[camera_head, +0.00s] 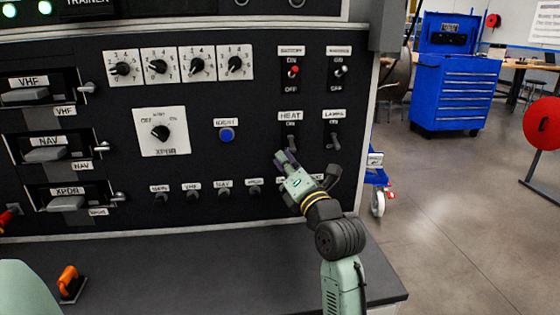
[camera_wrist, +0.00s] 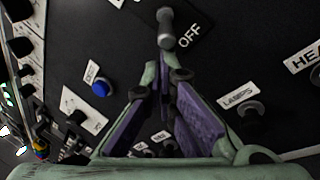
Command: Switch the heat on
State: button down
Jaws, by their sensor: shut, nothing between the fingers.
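The HEAT switch (camera_head: 291,142) is a small metal toggle under the HEAT and ON labels on the black panel. Its lever appears to point down. In the wrist view the toggle (camera_wrist: 166,28) stands just beyond my fingertips, beside an OFF label (camera_wrist: 190,35). In the head view that label is hidden by my gripper. My gripper (camera_head: 281,158) is just below the toggle, close to the panel. It also shows in the wrist view (camera_wrist: 165,75), shut and empty, with its tips below the lever. I cannot tell whether they touch it.
The LAMPS toggle (camera_head: 333,140) is close on the right and the blue button (camera_head: 227,134) is on the left. A row of small knobs (camera_head: 192,191) runs below. The wrist view shows the LAMPS knob (camera_wrist: 251,112). A dark ledge (camera_head: 200,255) juts out under the panel.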

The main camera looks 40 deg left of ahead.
jog(key=shift+r, duration=0.1)
jog(key=shift+s+d+r+h+p, duration=0.1)
jog(key=shift+r+h+p, duration=0.05)
jog(key=shift+h+p, duration=0.2)
